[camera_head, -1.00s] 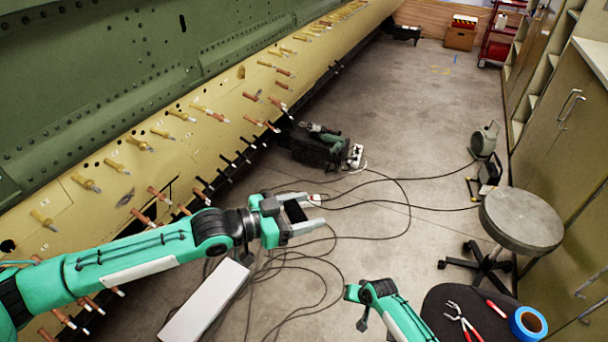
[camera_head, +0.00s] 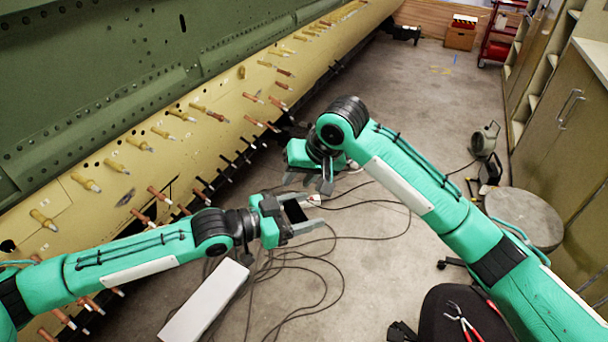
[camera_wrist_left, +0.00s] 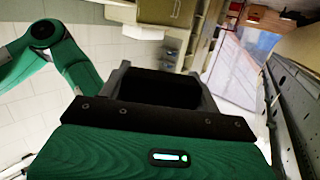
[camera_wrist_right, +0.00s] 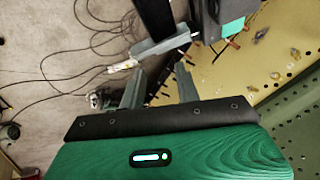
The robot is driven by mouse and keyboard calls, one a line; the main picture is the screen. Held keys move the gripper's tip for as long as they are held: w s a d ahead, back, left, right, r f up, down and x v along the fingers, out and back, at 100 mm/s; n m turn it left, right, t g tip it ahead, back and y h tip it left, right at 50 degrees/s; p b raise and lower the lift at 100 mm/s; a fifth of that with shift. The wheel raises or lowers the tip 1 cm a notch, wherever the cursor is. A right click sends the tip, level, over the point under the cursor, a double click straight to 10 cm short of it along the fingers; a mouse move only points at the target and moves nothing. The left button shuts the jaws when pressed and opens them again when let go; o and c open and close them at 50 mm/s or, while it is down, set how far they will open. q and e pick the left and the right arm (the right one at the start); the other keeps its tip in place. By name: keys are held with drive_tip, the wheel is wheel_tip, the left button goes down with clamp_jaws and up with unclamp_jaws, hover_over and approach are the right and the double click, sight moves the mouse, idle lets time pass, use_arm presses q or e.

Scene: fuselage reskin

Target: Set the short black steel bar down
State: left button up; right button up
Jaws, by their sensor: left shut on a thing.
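My left gripper (camera_head: 318,212) is shut on the short black steel bar (camera_head: 294,212) and holds it in the air over the floor. The bar also shows as a dark block between the jaws in the left wrist view (camera_wrist_left: 160,88). In the right wrist view the bar (camera_wrist_right: 156,18) stands out beside a grey finger of my left gripper. My right gripper (camera_head: 307,182) is just above the left one in the head view. Its fingers are apart and empty in the right wrist view (camera_wrist_right: 160,74), close to the left gripper's finger.
The yellow fuselage panel (camera_head: 118,190) with several protruding pins runs along the left. A white box (camera_head: 205,302) and loose cables (camera_head: 300,270) lie on the floor below. A round stool (camera_head: 525,215) stands at right; pliers (camera_head: 462,322) lie on a black seat at the bottom.

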sight(296, 211)
drive_tip(key=s+d+r+n+h, duration=0.1)
drive_tip(key=s+r+n+h, duration=0.2)
drive_tip(key=s+r, duration=0.65)
drive_tip(key=x, duration=1.2)
drive_tip(key=shift+w+d+f, duration=0.1)
drive_tip(key=shift+d+f, duration=0.1)
drive_tip(key=shift+f, duration=0.1)
drive_tip(key=shift+c, duration=0.4)
clamp_jaws()
use_arm(q)
drive_tip(key=o, duration=1.4)
drive_tip(key=shift+c, duration=0.2)
